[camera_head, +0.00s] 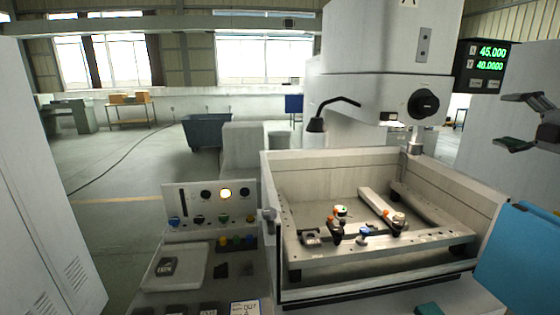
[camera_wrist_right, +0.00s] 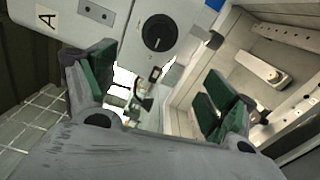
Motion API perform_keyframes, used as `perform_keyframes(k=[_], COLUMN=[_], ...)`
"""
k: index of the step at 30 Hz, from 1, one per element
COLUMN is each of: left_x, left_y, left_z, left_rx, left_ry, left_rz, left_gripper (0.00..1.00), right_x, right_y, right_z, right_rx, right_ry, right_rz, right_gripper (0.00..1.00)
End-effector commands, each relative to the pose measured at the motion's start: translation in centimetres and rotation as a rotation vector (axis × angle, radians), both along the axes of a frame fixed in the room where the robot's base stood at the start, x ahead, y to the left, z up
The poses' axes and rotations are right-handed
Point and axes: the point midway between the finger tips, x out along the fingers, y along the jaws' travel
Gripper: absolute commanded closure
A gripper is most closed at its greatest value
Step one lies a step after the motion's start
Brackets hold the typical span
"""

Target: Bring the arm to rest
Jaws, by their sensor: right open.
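My right gripper (camera_head: 507,121) is at the right edge of the head view, raised in the air to the right of the machine's work tank (camera_head: 330,165). Its two fingers are apart with nothing between them. In the right wrist view the gripper (camera_wrist_right: 155,88) shows green pads spread wide, with the machine head and the tank beyond them. My left gripper is not in the head view.
The tank holds a fixture frame (camera_head: 440,240) with several small clamps and knobs. The machine head (camera_head: 385,95) stands behind it, beside a digital readout (camera_head: 487,66). A control panel (camera_head: 209,208) is at left. A blue panel (camera_head: 520,250) is at lower right.

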Motion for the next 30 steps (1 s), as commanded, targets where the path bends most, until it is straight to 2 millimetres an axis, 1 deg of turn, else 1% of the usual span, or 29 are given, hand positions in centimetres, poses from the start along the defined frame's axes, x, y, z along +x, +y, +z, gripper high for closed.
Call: perform_keyframes(k=[5, 17, 23, 28, 30], left_x=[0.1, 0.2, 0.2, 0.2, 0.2], left_y=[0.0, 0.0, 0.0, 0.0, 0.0], left_z=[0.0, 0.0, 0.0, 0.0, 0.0], left_rx=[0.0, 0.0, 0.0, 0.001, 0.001], left_ry=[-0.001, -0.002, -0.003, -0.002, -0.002], left_rz=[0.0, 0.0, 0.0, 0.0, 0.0], left_gripper=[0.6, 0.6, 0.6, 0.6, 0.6], right_x=[0.0, 1.1, 1.8, 2.5, 2.7], right_y=[0.0, 2.6, 4.7, 7.2, 8.5], right_z=[0.0, -1.1, -1.9, -2.9, -3.5], right_rx=[0.0, 0.012, 0.029, 0.062, 0.086], right_ry=[0.001, -0.049, -0.093, -0.151, -0.185], right_rz=[0.0, 0.073, 0.13, 0.191, 0.221], right_gripper=[0.15, 0.15, 0.15, 0.15, 0.15])
